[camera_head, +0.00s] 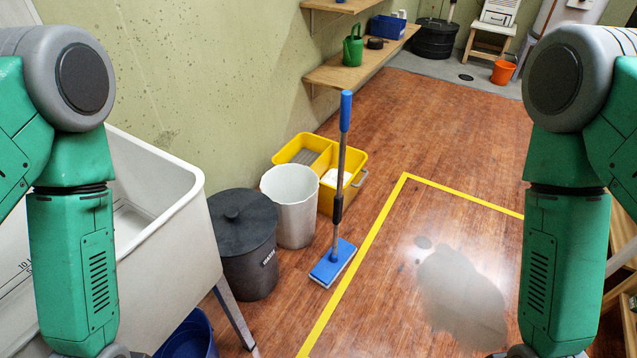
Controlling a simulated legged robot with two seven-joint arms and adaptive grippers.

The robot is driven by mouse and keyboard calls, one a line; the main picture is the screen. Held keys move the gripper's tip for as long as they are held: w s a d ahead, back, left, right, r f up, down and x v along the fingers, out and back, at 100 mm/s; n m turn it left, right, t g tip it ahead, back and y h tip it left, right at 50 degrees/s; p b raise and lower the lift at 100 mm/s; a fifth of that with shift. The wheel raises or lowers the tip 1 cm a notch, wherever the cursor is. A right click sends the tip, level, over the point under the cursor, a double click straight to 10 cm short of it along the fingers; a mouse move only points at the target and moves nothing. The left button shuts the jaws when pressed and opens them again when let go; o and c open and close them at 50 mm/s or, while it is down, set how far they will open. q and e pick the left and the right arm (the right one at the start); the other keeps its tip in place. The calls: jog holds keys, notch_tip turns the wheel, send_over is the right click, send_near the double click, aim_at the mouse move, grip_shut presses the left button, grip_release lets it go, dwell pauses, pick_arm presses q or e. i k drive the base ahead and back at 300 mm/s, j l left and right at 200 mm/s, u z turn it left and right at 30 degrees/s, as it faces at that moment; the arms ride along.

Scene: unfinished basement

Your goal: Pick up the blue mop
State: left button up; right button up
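The blue mop (338,196) stands upright on the wooden floor in the middle of the head view. It has a blue grip at the top, a grey pole with a black lower sleeve, and a flat blue head resting on the floor just left of the yellow tape line. Nothing holds it. My two green arms hang down at the left and right edges of the picture, well apart from the mop. Both grippers are below the picture, out of sight.
A white sink (165,215) stands at left. A black lidded bin (246,245), a white bin (291,205) and a yellow mop bucket (325,158) stand behind and left of the mop. Yellow tape (375,235) borders a wet patch (460,295). Wooden shelves (335,75) line the wall.

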aim_at(324, 273)
jog(key=i+l, duration=0.3)
jog(key=l, duration=0.15)
jog(key=i+l, duration=0.3)
jog(key=l, duration=0.15)
jog(key=i+l+u, duration=0.15)
jog(key=u, duration=0.3)
jog(key=l+u, duration=0.4)
jog(key=i+l+u, duration=0.1)
jog(key=l+u, duration=0.2)
jog(key=u, duration=0.7)
